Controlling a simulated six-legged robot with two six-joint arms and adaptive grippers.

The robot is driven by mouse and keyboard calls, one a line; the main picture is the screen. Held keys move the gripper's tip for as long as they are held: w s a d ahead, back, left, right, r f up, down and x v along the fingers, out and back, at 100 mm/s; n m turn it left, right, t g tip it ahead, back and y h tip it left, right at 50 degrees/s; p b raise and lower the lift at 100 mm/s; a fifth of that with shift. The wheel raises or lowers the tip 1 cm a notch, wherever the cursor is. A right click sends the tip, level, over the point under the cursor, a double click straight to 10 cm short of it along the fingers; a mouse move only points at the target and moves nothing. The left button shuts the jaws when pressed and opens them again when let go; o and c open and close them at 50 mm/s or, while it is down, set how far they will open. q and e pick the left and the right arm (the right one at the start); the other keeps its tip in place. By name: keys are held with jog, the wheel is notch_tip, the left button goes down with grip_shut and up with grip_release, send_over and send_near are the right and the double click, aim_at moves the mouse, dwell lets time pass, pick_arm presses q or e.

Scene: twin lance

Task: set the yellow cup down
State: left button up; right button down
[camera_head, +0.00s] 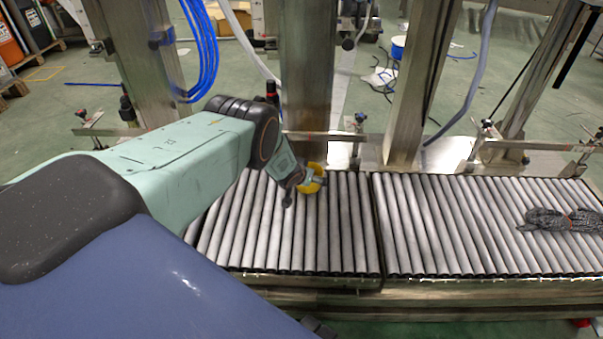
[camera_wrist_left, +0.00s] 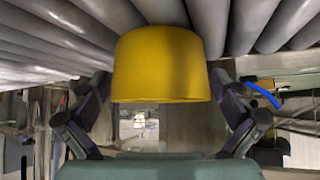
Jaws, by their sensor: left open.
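The yellow cup (camera_head: 315,180) is at the roller conveyor, at the end of my left arm in the head view. In the left wrist view the cup (camera_wrist_left: 168,62) fills the upper middle, with the rollers close behind and around it. My left gripper (camera_head: 302,190) is open. Its two dark fingers stand on either side of the cup in the wrist view, with a narrow gap visible at the right. The gripper partly hides the cup in the head view. I cannot tell exactly how the cup's base meets the rollers. My right gripper is not in view.
The roller conveyor (camera_head: 440,225) runs across in two sections. A steel column (camera_head: 305,90) rises just behind the cup. Other metal posts and hoses stand along the far side.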

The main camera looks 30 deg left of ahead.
pick_arm(q)
jog(key=p+v, duration=0.8)
jog(key=v, duration=0.3)
jog(key=shift+s+r, duration=0.2)
jog(key=shift+r, duration=0.05)
